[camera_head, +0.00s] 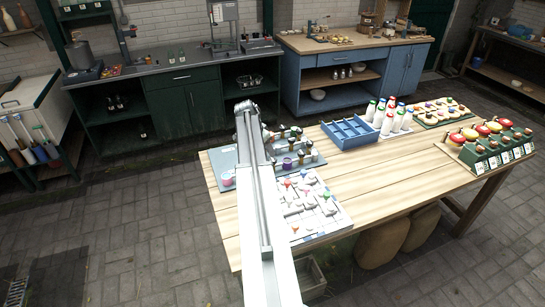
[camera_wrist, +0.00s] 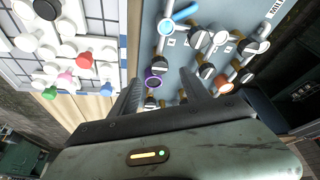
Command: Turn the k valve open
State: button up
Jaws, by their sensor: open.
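A grey-blue valve panel (camera_wrist: 176,62) fills the upper middle and right of the wrist view. It carries several valves with black and white round knobs on pipes, and small letter tags too blurred to read, so I cannot tell which valve is k. A blue lever (camera_wrist: 185,13) is near the top. A purple-ringed fitting (camera_wrist: 153,82) sits between my fingers, apart from them, with a black-and-white knob (camera_wrist: 150,103) just below it. My gripper (camera_wrist: 161,77) is open and empty over the panel's edge. In the head view the panel (camera_head: 222,160) lies partly behind my arm.
A white grid board (camera_wrist: 100,14) with white, red, pink and green pegs lies beside the panel. The wooden table (camera_head: 375,167) also holds a blue divided tray (camera_head: 349,131), white bottles (camera_head: 388,122) and a green rack (camera_head: 490,150). The table's front middle is clear.

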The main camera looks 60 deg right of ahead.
aim_at(273, 159)
jog(key=b+x, duration=0.7)
jog(key=shift+s+d+f, duration=0.15)
jog(key=shift+s+d, duration=0.05)
jog(key=shift+d, duration=0.1)
jog(key=shift+d+f, duration=0.2)
jog(key=shift+f, duration=0.1)
jog(key=shift+r, duration=0.1)
grip_shut()
jog(key=shift+s+d+r, duration=0.1)
jog(key=shift+d, duration=0.15)
jog(key=shift+a, duration=0.3)
